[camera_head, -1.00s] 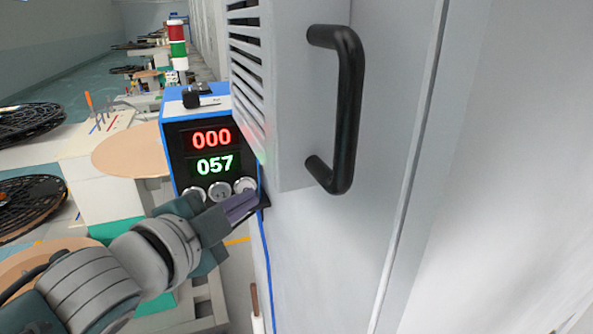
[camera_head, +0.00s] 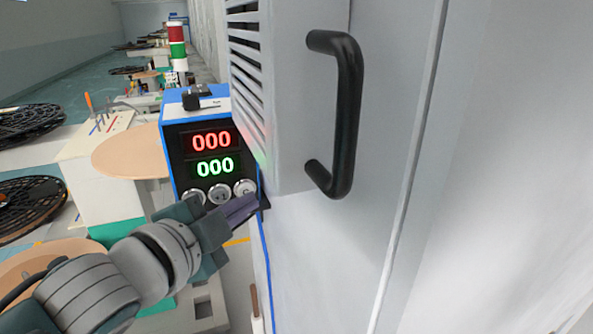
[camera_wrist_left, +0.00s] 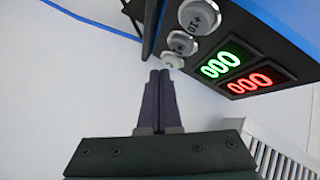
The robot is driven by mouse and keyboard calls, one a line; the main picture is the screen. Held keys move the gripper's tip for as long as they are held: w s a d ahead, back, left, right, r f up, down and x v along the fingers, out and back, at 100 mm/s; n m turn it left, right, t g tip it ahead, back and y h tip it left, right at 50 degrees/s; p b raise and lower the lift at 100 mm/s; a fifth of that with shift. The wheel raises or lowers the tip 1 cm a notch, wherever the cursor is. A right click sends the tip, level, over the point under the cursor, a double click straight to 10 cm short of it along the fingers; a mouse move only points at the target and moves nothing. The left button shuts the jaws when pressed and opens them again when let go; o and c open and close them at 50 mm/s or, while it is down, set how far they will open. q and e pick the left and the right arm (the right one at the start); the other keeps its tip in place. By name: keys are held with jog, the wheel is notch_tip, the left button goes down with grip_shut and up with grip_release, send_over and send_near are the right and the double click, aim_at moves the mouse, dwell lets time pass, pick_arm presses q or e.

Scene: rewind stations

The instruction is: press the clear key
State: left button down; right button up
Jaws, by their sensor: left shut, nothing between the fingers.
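The counter box (camera_head: 172,150) is blue with a black face and hangs beside the grey cabinet. Its red display (camera_head: 211,140) and its green display (camera_head: 214,167) both read 000. Three round silver keys run along its lower edge. The clear key (camera_head: 245,187), marked C, is the rightmost; in the left wrist view it (camera_wrist_left: 172,62) is the one nearest my fingers. My left gripper (camera_head: 250,204) is shut and empty, its tips just below the clear key. In the left wrist view the fingertips (camera_wrist_left: 160,73) are close to the key; I cannot tell whether they touch. My right gripper is not in view.
The grey cabinet (camera_head: 300,240) with a black handle (camera_head: 347,115) fills the right side. A signal tower (camera_head: 177,45) stands behind the counter box. Black reels (camera_head: 30,205) and a round tan disc (camera_head: 130,152) are at the left.

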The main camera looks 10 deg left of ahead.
pick_arm(q)
jog(key=shift+s+d, duration=0.15)
jog(key=shift+s, duration=0.1)
jog(key=shift+s+d+p, duration=0.35)
jog(key=shift+s+d, duration=0.35)
jog(key=shift+s, duration=0.35)
jog(key=shift+s+d+p, duration=0.3)
jog(key=shift+s+d, duration=0.4)
jog(key=shift+s, duration=0.35)
jog(key=s+a+f+n+g+y, duration=0.1)
jog(key=s+a+n+g, duration=0.1)
jog(key=s+n+g, duration=0.35)
jog(key=s+a+f+n+g+y, duration=0.1)
jog(key=s+a+n+g, duration=0.1)
jog(key=s, duration=0.7)
jog(key=s+a+n+g, duration=0.2)
jog(key=s+n+g, duration=0.2)
jog(key=s, duration=0.4)
notch_tip(320, 180, up, 18)
jog(key=s+p, duration=0.1)
jog(key=p, duration=1.7)
jog(key=shift+d+r, duration=0.15)
jog(key=shift+d, duration=0.15)
